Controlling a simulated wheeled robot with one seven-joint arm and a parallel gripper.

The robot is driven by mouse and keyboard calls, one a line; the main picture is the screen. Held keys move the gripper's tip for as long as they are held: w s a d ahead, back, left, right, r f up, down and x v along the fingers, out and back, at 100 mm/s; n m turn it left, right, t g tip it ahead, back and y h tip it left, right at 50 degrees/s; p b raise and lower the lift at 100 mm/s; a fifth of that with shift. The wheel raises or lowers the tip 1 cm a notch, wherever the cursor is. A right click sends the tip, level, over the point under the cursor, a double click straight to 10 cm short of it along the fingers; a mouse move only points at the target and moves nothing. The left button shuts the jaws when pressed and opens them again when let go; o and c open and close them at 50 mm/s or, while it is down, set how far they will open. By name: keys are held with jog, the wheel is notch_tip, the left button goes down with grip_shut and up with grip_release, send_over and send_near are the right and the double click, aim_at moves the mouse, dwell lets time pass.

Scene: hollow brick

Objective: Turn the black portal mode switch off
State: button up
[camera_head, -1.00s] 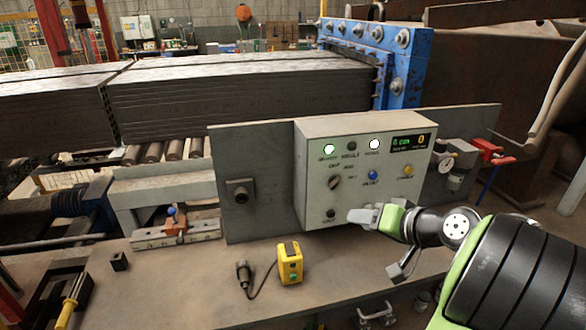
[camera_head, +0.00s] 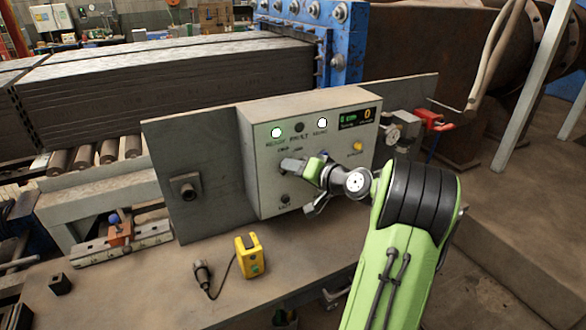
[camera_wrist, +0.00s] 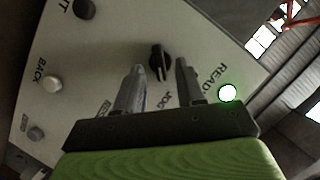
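The grey control box (camera_head: 250,175) stands on the bench with lit lamps and a small display on its front. The black mode switch (camera_wrist: 160,62) is a rotary knob with a pale pointer line, near the JOG label in the wrist view.
A black button (camera_head: 285,199) sits low on the panel, and a yellow button (camera_head: 358,147) sits at its right. A yellow pendant (camera_head: 249,256) with a cable lies on the bench in front. A red-handled valve (camera_head: 430,118) stands right of the panel.

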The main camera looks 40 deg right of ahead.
jog(key=shift+w+f, duration=0.2)
jog(key=shift+w, duration=0.45)
grip_shut()
jog(key=shift+b, duration=0.4)
jog(key=n+h+b, duration=0.1)
jog(key=n+b, duration=0.1)
jog(key=b, duration=0.1)
jog(key=n+g+h+b, duration=0.1)
jog(key=n+b, duration=0.1)
jog(key=a+n+h+b, duration=0.1)
jog(key=n+b, duration=0.1)
jog(key=b, duration=0.1)
jog(key=shift+w+r+g+h+b, duration=0.1)
jog(key=shift+g+h+b, duration=0.2)
jog(key=shift+g+h, duration=0.1)
jog(key=shift+d+r, duration=0.1)
grip_release()
